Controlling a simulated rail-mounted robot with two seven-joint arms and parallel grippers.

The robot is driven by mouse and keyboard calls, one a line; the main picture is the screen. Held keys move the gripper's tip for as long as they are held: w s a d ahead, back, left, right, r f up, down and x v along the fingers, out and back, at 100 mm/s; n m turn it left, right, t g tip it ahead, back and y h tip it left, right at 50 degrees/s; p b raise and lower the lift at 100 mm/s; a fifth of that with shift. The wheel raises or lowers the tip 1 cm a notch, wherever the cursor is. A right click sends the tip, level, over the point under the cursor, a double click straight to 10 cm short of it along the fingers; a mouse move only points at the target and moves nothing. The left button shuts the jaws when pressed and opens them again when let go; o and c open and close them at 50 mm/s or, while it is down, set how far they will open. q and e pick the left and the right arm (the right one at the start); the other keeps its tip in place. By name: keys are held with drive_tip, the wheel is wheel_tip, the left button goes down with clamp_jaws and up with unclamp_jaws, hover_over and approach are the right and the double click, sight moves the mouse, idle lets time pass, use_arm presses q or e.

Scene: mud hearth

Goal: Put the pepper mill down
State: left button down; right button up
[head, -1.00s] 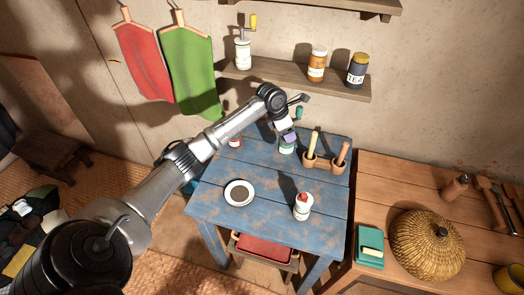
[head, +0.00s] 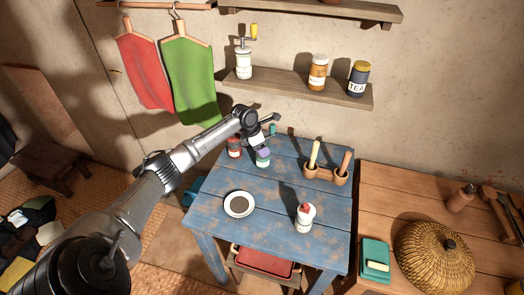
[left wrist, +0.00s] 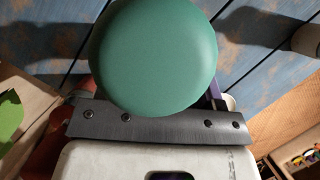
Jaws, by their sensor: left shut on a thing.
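My left gripper (head: 264,151) is shut on the pepper mill (head: 263,162), over the back left part of the blue table (head: 215,219). The mill's pale green and white lower body shows below the fingers. Its teal crank knob (head: 272,130) shows above them. The gripper and wrist hide the rest. In the left wrist view a large round teal knob (left wrist: 155,55) covers the middle and hides the fingertips. I cannot tell whether the mill's base touches the table. My right gripper is not in view.
A red jar (head: 234,147) stands close left of the mill. A yellow-knobbed mill (head: 244,64) stands on the shelf. The table's middle is clear.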

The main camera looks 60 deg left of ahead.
use_arm(q)
wheel_tip(320, 180, down, 2)
drive_tip(key=shift+f, duration=0.1)
drive_tip(key=shift+c, duration=1.3)
unclamp_jaws()
drive_tip(key=p+v, duration=0.2)
drive_tip(key=v, duration=1)
